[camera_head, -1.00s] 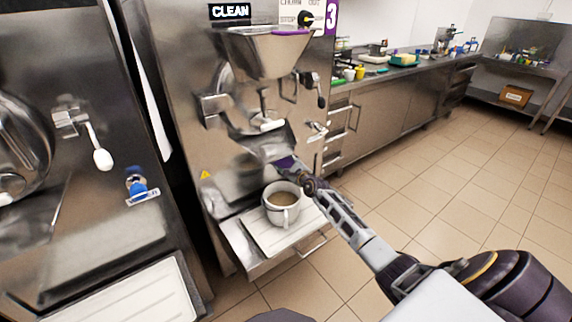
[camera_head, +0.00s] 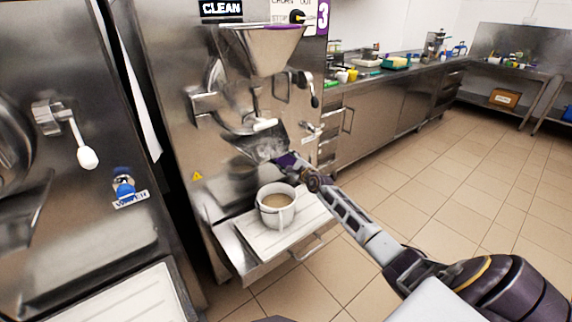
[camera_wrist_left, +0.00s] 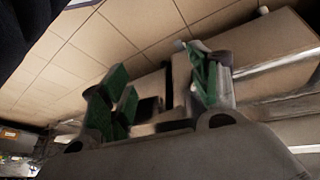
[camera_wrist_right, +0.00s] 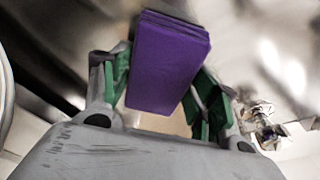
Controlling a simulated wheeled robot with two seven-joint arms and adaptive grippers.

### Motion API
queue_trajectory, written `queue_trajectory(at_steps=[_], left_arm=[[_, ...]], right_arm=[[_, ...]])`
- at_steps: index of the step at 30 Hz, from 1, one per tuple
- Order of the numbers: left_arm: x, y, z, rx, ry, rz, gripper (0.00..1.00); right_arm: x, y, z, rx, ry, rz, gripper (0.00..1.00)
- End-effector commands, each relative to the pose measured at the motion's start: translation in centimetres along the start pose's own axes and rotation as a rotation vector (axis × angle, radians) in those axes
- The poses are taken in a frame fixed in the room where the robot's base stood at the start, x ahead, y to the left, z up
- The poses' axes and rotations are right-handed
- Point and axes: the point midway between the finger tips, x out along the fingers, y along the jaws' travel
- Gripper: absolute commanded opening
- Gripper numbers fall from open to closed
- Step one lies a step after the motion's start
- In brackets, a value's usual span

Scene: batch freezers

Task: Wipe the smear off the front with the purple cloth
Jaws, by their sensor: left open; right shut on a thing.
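The steel front (camera_head: 165,95) of the batch freezer marked 3 stands ahead of me. My right gripper (camera_head: 285,160) is in front of it, below the spout and above a mug. In the right wrist view it is shut on the purple cloth (camera_wrist_right: 165,65), a thick folded pad that sticks out past the green finger pads. Bright and dark reflections cover the steel, and I cannot pick out the smear for certain. I cannot tell whether the cloth touches the front. My left gripper (camera_wrist_left: 160,95) is open and empty in the left wrist view; it is outside the head view.
A white mug (camera_head: 276,207) with brown liquid stands on the white drip tray (camera_head: 250,240), just under my right gripper. A hopper (camera_head: 258,45) and levers jut from the machine. Another freezer (camera_head: 75,70) stands at left. A counter and open tiled floor are at right.

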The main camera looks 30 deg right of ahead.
Motion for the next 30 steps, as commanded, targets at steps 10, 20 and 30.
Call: queue_trajectory(at_steps=[10,20,30], left_arm=[[-0.2,0.0,-0.1,0.000,0.000,0.000,0.61],[-0.3,0.1,-0.1,0.000,0.000,0.000,0.61],[-1.9,0.3,-0.9,0.000,0.000,0.000,0.61]], right_arm=[[0.3,-0.1,0.2,-0.002,-0.001,0.000,0.41],[0.3,0.0,0.2,-0.001,-0.001,-0.001,0.41],[0.1,0.8,1.2,0.001,-0.001,0.000,0.41]])
